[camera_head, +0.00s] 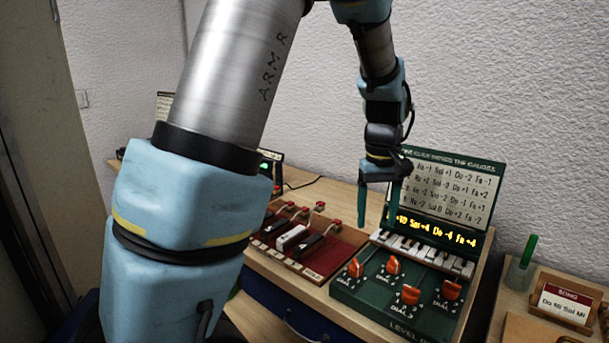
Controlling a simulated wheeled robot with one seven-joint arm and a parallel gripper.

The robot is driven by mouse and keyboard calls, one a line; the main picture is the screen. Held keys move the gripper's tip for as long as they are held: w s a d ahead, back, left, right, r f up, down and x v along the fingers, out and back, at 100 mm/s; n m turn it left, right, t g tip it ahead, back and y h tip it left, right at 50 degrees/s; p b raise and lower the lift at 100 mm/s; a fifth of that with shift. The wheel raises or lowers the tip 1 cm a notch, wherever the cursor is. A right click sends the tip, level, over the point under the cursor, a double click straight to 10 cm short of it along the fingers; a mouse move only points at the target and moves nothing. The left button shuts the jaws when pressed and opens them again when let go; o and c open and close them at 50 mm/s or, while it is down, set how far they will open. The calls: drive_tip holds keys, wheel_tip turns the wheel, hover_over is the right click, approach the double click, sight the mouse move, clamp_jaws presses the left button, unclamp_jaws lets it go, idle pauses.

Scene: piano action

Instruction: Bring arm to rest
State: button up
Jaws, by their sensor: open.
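My gripper (377,212) hangs at the end of my arm, pointing down above the back of the dial panel. Its two teal fingers are apart with nothing between them. Below and to the right is a green panel (385,305) with several orange dials (411,294) and a row of small piano keys (425,252) behind them. I cannot tell whether the fingers touch anything, but they appear to be above the keys. My large arm link covers the left middle of the view.
A red panel (322,262) with several levers stands left of the green one. A gauge sign (445,190) with a lit yellow display (437,231) rises behind the keys. A white wall is behind.

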drive_tip(key=s+a+f, duration=0.1)
drive_tip(key=s+a, duration=0.1)
drive_tip(key=a, duration=1)
drive_tip(key=s+a+f+m+t, duration=0.1)
drive_tip(key=s+a+f, duration=0.1)
drive_tip(key=a, duration=1.1)
drive_tip(key=shift+s+a+m, duration=0.15)
drive_tip(key=shift+s+m, duration=0.15)
drive_tip(key=shift+s, duration=0.45)
drive_tip(key=shift+o, duration=0.2)
drive_tip(key=shift+f, duration=0.1)
